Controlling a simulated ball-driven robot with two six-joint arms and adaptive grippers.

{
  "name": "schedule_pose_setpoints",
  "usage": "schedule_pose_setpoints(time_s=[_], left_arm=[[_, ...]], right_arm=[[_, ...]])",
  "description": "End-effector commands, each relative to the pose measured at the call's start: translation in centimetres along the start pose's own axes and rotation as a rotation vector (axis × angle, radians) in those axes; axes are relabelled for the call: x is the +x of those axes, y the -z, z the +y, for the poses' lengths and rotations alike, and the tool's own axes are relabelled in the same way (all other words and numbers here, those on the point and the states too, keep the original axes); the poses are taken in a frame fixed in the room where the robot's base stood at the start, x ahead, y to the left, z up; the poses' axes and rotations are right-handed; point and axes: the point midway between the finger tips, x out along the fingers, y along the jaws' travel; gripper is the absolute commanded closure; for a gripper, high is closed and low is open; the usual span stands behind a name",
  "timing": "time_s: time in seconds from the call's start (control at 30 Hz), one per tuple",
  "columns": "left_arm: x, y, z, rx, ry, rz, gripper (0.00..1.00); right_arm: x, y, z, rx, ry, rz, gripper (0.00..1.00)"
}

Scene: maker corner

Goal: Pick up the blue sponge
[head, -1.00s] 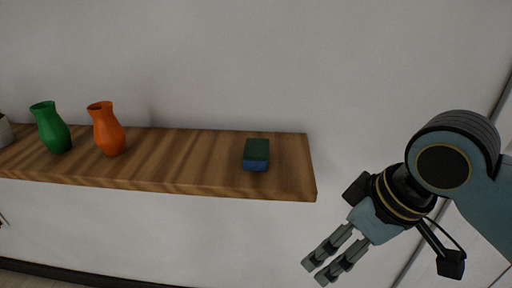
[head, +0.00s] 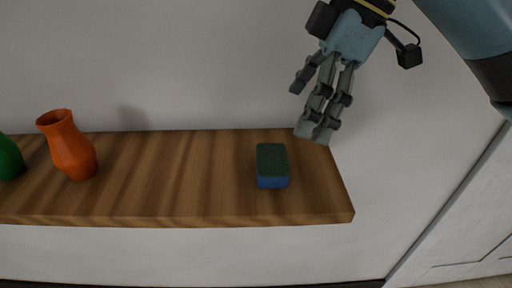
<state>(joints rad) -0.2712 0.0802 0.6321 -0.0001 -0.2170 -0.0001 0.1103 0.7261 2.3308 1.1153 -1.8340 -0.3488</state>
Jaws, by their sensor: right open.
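The blue sponge (head: 272,167) lies on the wooden shelf (head: 190,185), towards its right end. It has a dark green top and a blue lower layer that shows at the front. My right gripper (head: 313,132) is open and empty, with its fingers pointing down. In the picture it is above and to the right of the sponge, over the shelf's back right corner, and apart from the sponge. My left gripper is not in view.
An orange vase (head: 68,146) stands near the left of the shelf. A green vase (head: 9,160) is cut off at the left edge. The shelf between the orange vase and the sponge is clear. A plain grey wall (head: 190,65) is behind.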

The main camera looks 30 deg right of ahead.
Motion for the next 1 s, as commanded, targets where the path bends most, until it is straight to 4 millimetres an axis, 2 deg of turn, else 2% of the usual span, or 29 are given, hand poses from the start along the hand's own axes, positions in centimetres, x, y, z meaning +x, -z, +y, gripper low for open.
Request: schedule_pose_setpoints(time_s=[0.3, 0.4, 0.53, 0.77, 1.0], left_arm=[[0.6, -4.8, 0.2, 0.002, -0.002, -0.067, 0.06], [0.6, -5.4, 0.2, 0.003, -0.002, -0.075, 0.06], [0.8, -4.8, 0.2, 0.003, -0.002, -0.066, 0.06], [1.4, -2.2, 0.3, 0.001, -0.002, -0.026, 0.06], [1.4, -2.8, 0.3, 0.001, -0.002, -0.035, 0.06]], right_arm=[[4.7, 0.1, -0.1, 0.002, 0.004, 0.004, 0.01], [5.3, 0.1, -0.1, 0.001, 0.003, 0.002, 0.01], [6.4, 0.2, -0.4, 0.002, 0.004, 0.004, 0.01], [9.7, 0.5, -0.8, 0.003, 0.005, 0.003, 0.01], [10.5, 0.4, -0.7, 0.000, 0.000, 0.000, 0.01]])
